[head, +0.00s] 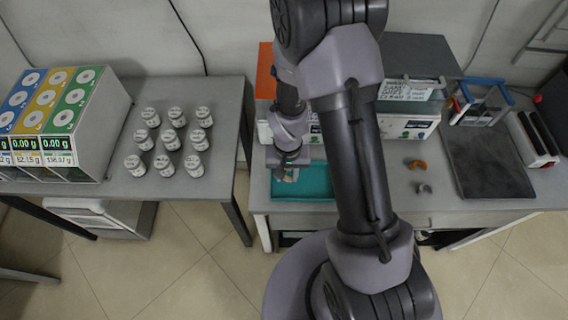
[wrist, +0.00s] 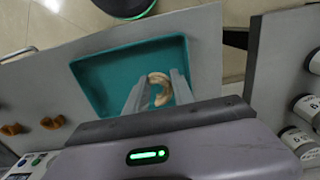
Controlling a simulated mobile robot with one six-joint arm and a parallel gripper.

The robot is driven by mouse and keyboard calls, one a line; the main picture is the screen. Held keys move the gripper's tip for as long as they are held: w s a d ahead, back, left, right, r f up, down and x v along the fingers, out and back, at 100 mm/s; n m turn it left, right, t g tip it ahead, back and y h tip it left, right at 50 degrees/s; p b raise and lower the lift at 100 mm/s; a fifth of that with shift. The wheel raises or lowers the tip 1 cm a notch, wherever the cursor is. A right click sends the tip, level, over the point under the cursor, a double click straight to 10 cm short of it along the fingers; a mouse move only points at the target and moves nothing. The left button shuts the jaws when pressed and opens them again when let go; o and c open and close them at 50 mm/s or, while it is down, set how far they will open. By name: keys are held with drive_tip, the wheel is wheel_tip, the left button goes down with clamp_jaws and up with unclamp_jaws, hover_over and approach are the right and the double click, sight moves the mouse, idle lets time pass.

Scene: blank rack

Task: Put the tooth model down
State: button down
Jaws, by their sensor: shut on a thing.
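My gripper (head: 289,168) is at the left end of the teal tray (head: 317,183) and points down. In the wrist view my gripper (wrist: 158,82) is shut on the tooth model (wrist: 161,90), a pale beige, curved arch between the two fingers. The tooth model (head: 291,176) shows only as a small pale patch in the head view. In the wrist view it appears over the bare floor of the tray (wrist: 108,72). I cannot tell whether it touches the tray floor.
An orange-brown arch (head: 417,164) and a grey piece (head: 424,188) lie right of my arm. Beyond them is a dark mat (head: 488,167). Several lidded jars (head: 162,163) stand on the left table (head: 215,175), across a gap. White boxes (head: 407,126) stand behind the tray.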

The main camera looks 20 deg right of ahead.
sight(287, 178)
drive_tip(key=f+b, duration=0.1)
drive_tip(key=s+f+b, duration=0.1)
drive_tip(key=f, duration=0.1)
drive_tip(key=shift+a+f, duration=0.1)
drive_tip(key=shift+f, duration=0.1)
drive_tip(key=shift+w+r, duration=0.1)
drive_tip(key=shift+w, duration=0.2)
drive_tip(key=shift+s, duration=0.25)
drive_tip(key=c, duration=1.1)
unclamp_jaws()
drive_tip(key=shift+w, duration=0.1)
drive_tip(key=shift+o, duration=0.2)
